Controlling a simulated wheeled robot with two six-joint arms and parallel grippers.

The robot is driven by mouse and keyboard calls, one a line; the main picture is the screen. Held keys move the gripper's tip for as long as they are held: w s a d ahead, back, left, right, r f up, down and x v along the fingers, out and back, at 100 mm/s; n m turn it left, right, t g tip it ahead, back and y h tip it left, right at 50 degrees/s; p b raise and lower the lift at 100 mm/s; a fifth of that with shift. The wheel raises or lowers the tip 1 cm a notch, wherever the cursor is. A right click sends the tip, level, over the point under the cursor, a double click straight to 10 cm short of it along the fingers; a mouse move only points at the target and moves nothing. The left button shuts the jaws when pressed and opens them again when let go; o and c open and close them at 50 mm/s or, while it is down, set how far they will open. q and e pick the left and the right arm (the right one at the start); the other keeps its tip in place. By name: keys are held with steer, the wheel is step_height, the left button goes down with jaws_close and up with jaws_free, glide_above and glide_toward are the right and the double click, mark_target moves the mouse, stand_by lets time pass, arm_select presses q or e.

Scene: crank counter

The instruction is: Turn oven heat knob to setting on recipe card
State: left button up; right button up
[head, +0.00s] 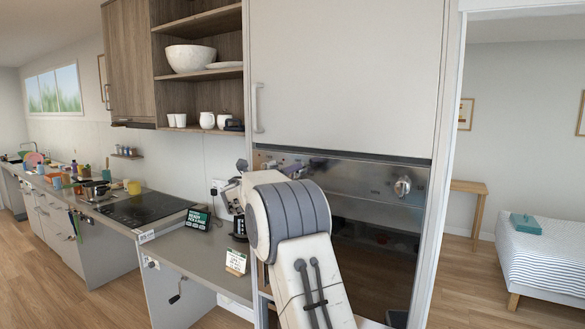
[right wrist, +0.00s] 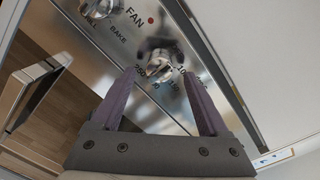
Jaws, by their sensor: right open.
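The oven heat knob (right wrist: 160,66) is a shiny metal knob on the steel control panel in the right wrist view. Numbers are printed around it, some partly hidden or blurred; its exact setting is hard to tell. My right gripper (right wrist: 159,74) is open, its two purple fingers pointing at the panel with the knob between their tips. I cannot tell whether they touch it. In the head view my right arm reaches to the left part of the panel. The recipe card (head: 236,262) stands on the counter; its text is too small to read. My left gripper is not in view.
A second knob (right wrist: 98,9), marked FAN and BAKE, sits beside the heat knob. A further knob (head: 402,186) shows at the panel's right. The dark oven door (head: 375,255) is below. A small sign (head: 197,220) and a black cooktop (head: 145,208) are left of my arm.

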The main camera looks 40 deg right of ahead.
steer(key=shift+p+x, duration=0.4)
steer(key=shift+x, duration=1)
jaws_close()
